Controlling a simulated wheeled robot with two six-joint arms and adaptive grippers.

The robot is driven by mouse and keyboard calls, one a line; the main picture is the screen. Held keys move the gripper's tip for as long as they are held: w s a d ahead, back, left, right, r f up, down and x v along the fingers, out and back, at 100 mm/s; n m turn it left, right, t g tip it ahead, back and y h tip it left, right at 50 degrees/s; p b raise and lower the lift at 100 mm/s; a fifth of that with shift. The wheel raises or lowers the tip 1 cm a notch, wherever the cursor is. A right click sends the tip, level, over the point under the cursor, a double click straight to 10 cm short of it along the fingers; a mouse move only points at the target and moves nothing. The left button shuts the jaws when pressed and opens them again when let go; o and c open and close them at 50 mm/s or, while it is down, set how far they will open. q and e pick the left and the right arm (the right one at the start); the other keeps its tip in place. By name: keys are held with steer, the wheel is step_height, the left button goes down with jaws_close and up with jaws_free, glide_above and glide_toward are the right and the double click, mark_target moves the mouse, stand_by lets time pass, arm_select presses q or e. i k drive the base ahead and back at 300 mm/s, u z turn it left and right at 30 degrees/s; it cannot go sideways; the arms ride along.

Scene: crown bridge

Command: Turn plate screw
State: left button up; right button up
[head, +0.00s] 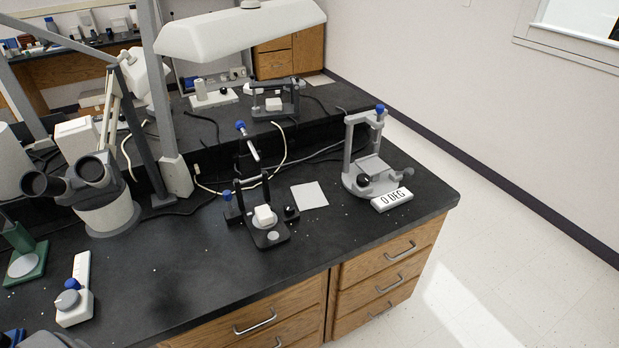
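A grey stand (352,150) on the right of the black bench has an upright post topped by a blue knob (380,109). A flat grey plate (374,167) sits low on it, with a black round knob (363,181) at its front left. This knob may be the plate screw; I cannot tell for certain. A black device (268,234) in the middle holds a white block (264,216) and has a black side knob (291,212) and blue knobs. Neither gripper can be made out.
A white card (309,195) lies between the two devices. A microscope (105,210) and a small white device with a blue knob (75,304) stand at left. A lamp (240,30) hangs over the bench. Cables run behind. The front bench edge is mostly clear.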

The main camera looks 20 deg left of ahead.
mark_target(289, 208)
steer(key=u, duration=1.2)
